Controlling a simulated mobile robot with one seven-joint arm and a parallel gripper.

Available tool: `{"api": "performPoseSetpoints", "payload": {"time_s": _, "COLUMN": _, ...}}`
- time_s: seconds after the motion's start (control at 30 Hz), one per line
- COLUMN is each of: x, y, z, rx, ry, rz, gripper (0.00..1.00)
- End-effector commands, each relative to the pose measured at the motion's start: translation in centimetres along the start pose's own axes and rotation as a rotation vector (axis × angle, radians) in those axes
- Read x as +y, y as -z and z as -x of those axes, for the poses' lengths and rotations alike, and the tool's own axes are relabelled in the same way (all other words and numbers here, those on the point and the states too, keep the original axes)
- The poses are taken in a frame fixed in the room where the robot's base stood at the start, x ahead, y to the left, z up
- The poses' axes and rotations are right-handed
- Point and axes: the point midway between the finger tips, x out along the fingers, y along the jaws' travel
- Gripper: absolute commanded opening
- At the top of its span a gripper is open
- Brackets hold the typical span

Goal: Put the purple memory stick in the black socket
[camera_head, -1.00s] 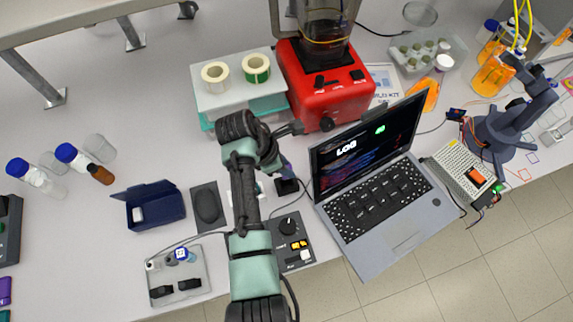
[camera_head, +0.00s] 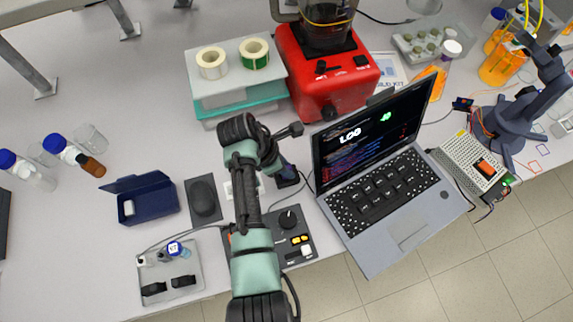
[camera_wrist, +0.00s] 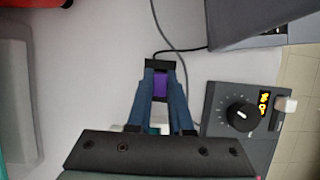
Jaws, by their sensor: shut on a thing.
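The purple memory stick (camera_wrist: 160,86) is held between the two blue fingers of my gripper (camera_wrist: 160,78) in the wrist view. The black socket (camera_wrist: 160,65) is right at the fingertips, at the far end of the stick, with a dark cable leading from it. In the head view the black socket (camera_head: 288,178) lies on the table left of the laptop, with my gripper (camera_head: 284,168) just over it and largely hidden by my arm. I cannot tell whether the stick is inside the socket or only close to it.
The laptop (camera_head: 385,190) is close on the right. A control box with a knob (camera_head: 289,219) is in front. A black mouse on a pad (camera_head: 203,197) and a dark blue box (camera_head: 148,200) are on the left. The red machine (camera_head: 330,85) stands behind.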

Motion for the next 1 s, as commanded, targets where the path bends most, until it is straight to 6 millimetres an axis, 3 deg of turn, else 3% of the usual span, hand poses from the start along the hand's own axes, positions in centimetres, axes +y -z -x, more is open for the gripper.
{"api": "performPoseSetpoints", "payload": {"time_s": 0.6, "x": 0.02, "y": 0.10, "z": -0.24, "rx": 0.000, "ry": 0.000, "rz": 0.000, "gripper": 0.00}}
{"api": "performPoseSetpoints", "payload": {"time_s": 0.63, "x": 0.03, "y": 0.10, "z": -0.23, "rx": 0.000, "ry": -0.001, "rz": 0.000, "gripper": 0.22}}
{"api": "performPoseSetpoints", "payload": {"time_s": 0.8, "x": 0.02, "y": 0.10, "z": -0.22, "rx": 0.000, "ry": -0.001, "rz": 0.000, "gripper": 0.53}}
{"api": "performPoseSetpoints", "payload": {"time_s": 1.0, "x": 0.02, "y": 0.11, "z": -0.23, "rx": 0.000, "ry": 0.000, "rz": 0.000, "gripper": 0.54}}
